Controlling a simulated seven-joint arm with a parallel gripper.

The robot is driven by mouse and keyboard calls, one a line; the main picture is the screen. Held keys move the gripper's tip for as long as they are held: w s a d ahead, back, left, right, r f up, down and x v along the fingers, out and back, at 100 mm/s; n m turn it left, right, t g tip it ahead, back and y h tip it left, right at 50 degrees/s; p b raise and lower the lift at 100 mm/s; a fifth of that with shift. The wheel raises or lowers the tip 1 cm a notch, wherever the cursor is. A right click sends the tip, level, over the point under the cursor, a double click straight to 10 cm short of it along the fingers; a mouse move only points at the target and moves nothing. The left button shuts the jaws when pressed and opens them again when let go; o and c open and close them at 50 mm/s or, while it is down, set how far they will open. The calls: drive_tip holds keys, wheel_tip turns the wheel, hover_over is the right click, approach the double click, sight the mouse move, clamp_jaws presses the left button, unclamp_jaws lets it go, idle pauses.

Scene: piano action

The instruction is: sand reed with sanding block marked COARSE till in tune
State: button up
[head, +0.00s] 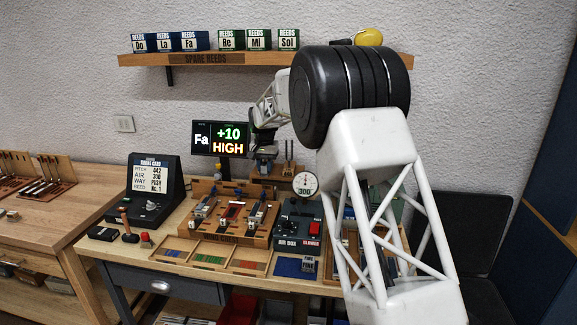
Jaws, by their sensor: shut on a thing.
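My gripper (264,150) is behind the reed bench, in front of the display's right edge. It is shut on a small greyish thing, mostly hidden and too small to identify; I cannot read a COARSE mark on it. The wooden reed bench (222,238) holds several metal reed parts, with a red strip in the middle. The display (217,139) reads Fa, +10, HIGH. A small block (309,265) with a label that seems to read FINE stands at the right end of a tray with colored pads (210,258). The gripper is above and behind the bench, apart from that tray.
The air box (298,222) has a red switch and a gauge (305,185) showing 300. A dark tuning card stand (152,190) and small tools (128,228) are at left. The spare reeds shelf (210,59) hangs above. My arm hides the table's right part.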

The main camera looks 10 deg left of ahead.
drive_tip(key=s+a+f, duration=0.1)
drive_tip(key=s+a, duration=0.1)
drive_tip(key=a, duration=0.9)
drive_tip(key=s+a+f, duration=0.2)
drive_tip(key=s+a, duration=0.1)
drive_tip(key=a, duration=0.8)
drive_tip(key=shift+s, duration=0.15)
drive_tip(key=shift+f, duration=0.15)
